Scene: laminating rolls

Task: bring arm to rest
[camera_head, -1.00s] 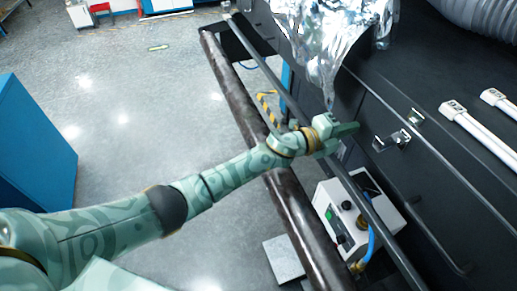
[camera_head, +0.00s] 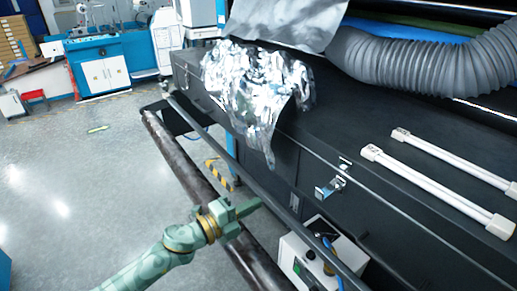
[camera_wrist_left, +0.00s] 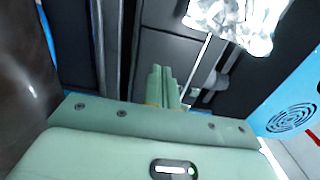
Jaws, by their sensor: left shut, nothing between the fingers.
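My left gripper (camera_head: 250,206) is green and shut, with nothing between its fingers. In the head view it reaches in from the bottom left and overlaps the dark roller and the long rail at the front of the black machine. In the left wrist view its two fingers (camera_wrist_left: 162,84) lie close together in front of the machine's dark side. My right gripper is in neither view.
Crumpled silver foil (camera_head: 258,85) hangs over the black machine's edge. A metal latch (camera_head: 332,186) sits on its front. A white control box (camera_head: 306,262) stands below, partly cut off. Two white tubes (camera_head: 440,190) lie on top. The grey floor (camera_head: 90,200) at left is open.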

